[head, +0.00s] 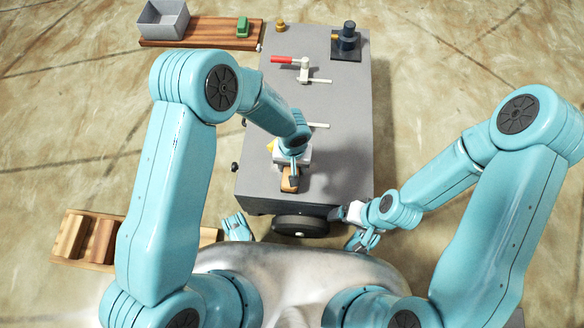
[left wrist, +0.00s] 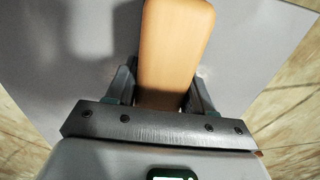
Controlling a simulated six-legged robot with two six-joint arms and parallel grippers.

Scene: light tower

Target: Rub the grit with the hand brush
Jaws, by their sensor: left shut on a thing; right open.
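My left gripper (head: 290,180) reaches down over the near part of the grey bench top (head: 345,110). It is shut on the hand brush (head: 287,184), of which a tan wooden part shows. In the left wrist view the brush's smooth, rounded wooden body (left wrist: 176,45) stands between the two fingers (left wrist: 160,92). Its bristles are hidden, and I cannot tell whether it touches the bench top. I cannot make out any grit in either view. My right gripper (head: 347,213) is open near the bench's front right corner, and its fingers show small and dark.
A red-handled fitting (head: 290,61) and a dark cylindrical part on a plate (head: 347,42) stand farther back. A wooden board (head: 205,30) holds a grey bin (head: 163,18) and a green item (head: 242,27). A wooden rack (head: 88,238) lies at lower left. The bench's right side is clear.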

